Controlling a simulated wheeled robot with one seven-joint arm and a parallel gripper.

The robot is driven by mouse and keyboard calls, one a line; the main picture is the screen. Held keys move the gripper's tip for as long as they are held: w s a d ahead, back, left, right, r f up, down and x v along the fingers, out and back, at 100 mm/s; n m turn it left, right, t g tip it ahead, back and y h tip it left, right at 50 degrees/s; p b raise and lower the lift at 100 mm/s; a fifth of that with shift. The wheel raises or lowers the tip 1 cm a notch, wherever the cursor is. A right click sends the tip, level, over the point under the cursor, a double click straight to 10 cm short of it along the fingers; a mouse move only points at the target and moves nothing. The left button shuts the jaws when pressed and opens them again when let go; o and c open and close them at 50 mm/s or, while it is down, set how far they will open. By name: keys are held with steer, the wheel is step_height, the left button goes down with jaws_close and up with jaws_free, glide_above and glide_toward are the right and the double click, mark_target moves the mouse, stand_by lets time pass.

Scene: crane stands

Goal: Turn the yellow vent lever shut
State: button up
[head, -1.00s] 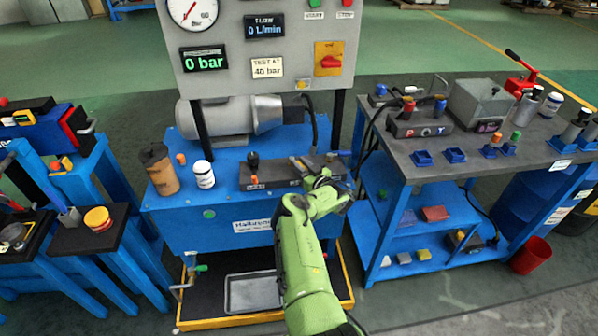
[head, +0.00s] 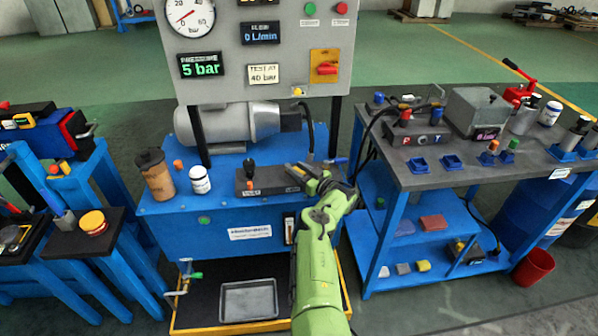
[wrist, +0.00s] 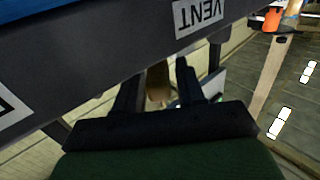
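My gripper (head: 303,172) is at the right part of the dark valve block (head: 268,183) on the blue bench, its fingers over the block's top. In the wrist view, the two dark fingers (wrist: 160,85) stand apart, just below the white VENT label (wrist: 197,15) on the block's face. A small tan shape (wrist: 158,84) shows in the gap between them; I cannot tell whether it is the lever or background. The yellow vent lever cannot be made out clearly in either view; my gripper covers that end of the block in the head view.
A black-knobbed lever (head: 249,166) stands on the block's left part. A white bottle (head: 200,180) and a brown cup (head: 155,175) stand farther left. The grey panel (head: 285,65) rises behind, its pressure display (head: 201,65) reading 5 bar. A side table (head: 440,170) is at right.

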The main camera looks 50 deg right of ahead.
steer(key=shift+o, duration=0.5)
steer(key=s+p, duration=0.7)
steer(key=s, duration=0.8)
steer(key=shift+s+a+p, duration=0.3)
steer(key=shift+s+a, duration=0.05)
steer(key=shift+c, duration=0.2)
